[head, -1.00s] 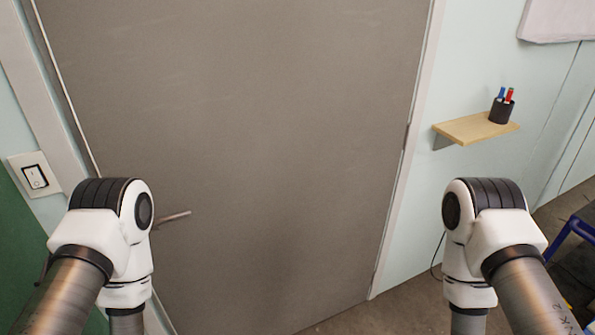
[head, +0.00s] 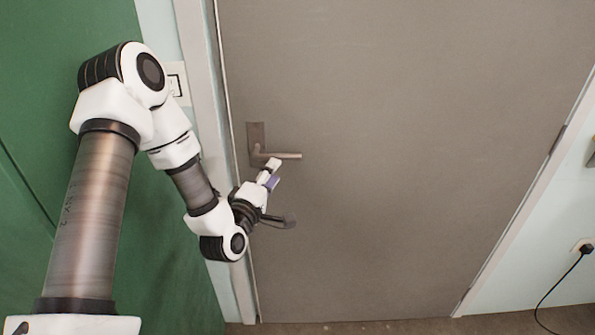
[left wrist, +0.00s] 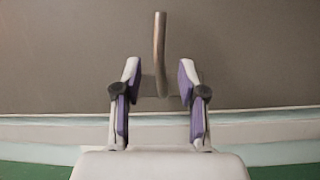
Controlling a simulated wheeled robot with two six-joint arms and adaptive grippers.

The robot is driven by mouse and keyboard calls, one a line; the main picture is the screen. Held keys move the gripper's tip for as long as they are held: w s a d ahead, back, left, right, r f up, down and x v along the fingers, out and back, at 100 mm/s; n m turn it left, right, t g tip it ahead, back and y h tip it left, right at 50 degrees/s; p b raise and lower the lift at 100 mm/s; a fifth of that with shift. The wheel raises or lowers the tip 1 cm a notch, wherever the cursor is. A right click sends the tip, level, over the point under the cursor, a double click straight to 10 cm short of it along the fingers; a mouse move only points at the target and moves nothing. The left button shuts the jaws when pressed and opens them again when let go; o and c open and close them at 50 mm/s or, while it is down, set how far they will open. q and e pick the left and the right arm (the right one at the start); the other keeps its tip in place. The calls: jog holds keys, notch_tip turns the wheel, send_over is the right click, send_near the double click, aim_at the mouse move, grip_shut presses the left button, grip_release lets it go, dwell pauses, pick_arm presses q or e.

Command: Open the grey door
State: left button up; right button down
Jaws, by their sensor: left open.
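The grey door (head: 400,150) fills most of the head view and sits shut in its frame. Its lever handle (head: 285,155) is on a dark plate (head: 256,138) near the door's left edge and points right, level. My left gripper (head: 278,182) is just below the handle, open. In the left wrist view the handle (left wrist: 159,50) stands upright in the picture, centred ahead of the two spread fingers of the left gripper (left wrist: 158,82); the lower end of the handle shows between the fingertips. I cannot tell if they touch it. My right gripper is not in view.
A white door frame (head: 205,130) runs along the left, with a light switch (head: 178,84) partly behind my left arm. A green panel (head: 60,160) is at far left. A black plug and cable (head: 570,268) are on the right wall. The floor before the door looks clear.

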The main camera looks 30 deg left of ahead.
aim_at(285, 157)
pick_arm(q)
jog(key=w, duration=0.2)
jog(key=w+p, duration=0.1)
jog(key=w, duration=0.1)
jog(key=w+p, duration=0.1)
jog(key=w, duration=0.2)
jog(key=shift+a+r, duration=0.25)
jog(key=shift+a, duration=0.15)
jog(key=shift+w+a+f, duration=0.1)
jog(key=shift+w+a, duration=0.05)
jog(key=shift+w, duration=0.15)
grip_shut()
